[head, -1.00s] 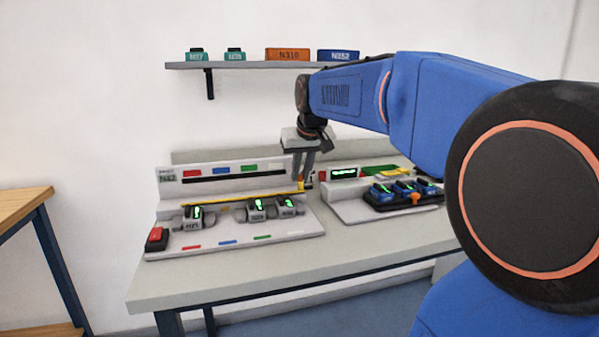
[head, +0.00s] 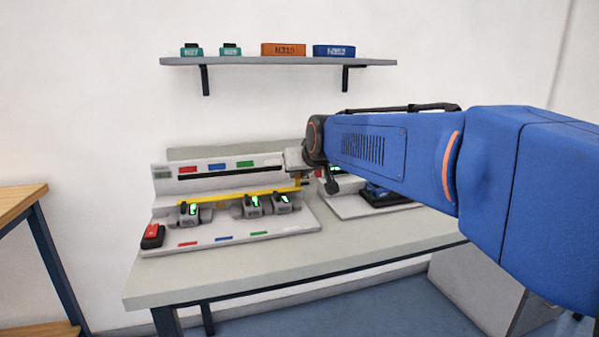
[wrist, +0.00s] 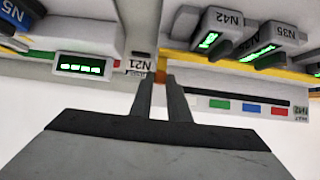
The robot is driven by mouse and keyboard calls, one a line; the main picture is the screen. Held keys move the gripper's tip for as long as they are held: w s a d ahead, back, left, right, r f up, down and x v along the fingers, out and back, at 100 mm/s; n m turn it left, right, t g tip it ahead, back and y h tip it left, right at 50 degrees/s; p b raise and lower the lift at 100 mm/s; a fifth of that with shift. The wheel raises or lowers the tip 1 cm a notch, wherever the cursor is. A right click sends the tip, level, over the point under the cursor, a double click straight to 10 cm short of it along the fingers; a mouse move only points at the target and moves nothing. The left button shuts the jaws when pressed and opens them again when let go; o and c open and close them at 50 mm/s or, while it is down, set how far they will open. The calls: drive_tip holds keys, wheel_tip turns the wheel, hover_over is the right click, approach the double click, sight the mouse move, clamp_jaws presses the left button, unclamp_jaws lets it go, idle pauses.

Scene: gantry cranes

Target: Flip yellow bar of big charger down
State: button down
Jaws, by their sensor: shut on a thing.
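The big charger (head: 290,226) is a pale station on the left of the table in the head view. Its yellow bar (head: 235,196) runs lengthwise behind a row of grey batteries; it also shows in the wrist view (wrist: 240,68). My gripper (head: 299,183) is at the bar's right end, partly hidden by my wrist. In the wrist view my gripper (wrist: 161,80) has its fingers close together on a small orange-yellow end piece (wrist: 161,66) of the bar. Batteries N42 (wrist: 217,33) and N35 (wrist: 275,40) sit beside the bar with green displays lit.
A smaller charger with a green display (wrist: 82,67) stands right of the big one, with blue batteries (head: 383,194) partly hidden by my arm. A shelf (head: 290,61) with several boxes hangs above.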

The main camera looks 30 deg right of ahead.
drive_tip(key=c, duration=1.7)
unclamp_jaws()
drive_tip(key=v, duration=1.7)
drive_tip(key=shift+s+r, duration=0.1)
drive_tip(key=shift+a, duration=0.1)
